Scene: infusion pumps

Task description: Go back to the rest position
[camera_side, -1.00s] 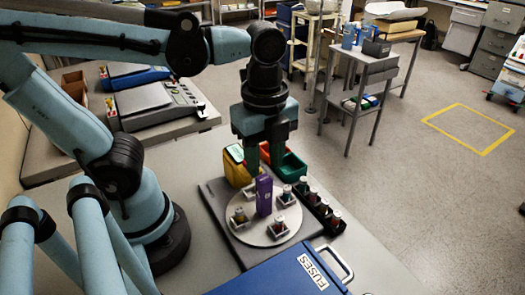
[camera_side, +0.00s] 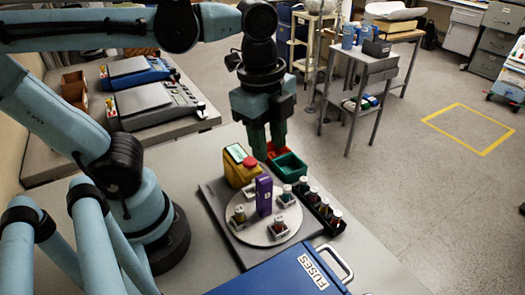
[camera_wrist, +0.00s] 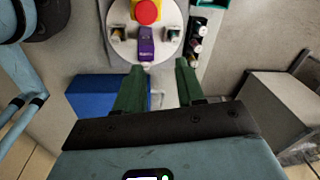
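My gripper (camera_side: 267,145) hangs in the air above the back edge of the turntable area in the side view, clear of the things below it. In the wrist view my gripper (camera_wrist: 160,82) shows two green fingers spread apart with nothing between them. A purple block (camera_side: 264,196) stands upright on the round grey turntable (camera_side: 262,237); it also shows in the wrist view (camera_wrist: 146,48). Small holders with vials (camera_side: 280,225) sit around it on the disc.
A yellow box with a red button (camera_side: 241,166) and red and green bins (camera_side: 288,168) stand behind the turntable. A black rack of vials (camera_side: 322,206) is to its right. A blue FUSES case (camera_side: 285,275) lies in front. Open floor (camera_side: 400,190) is at the right.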

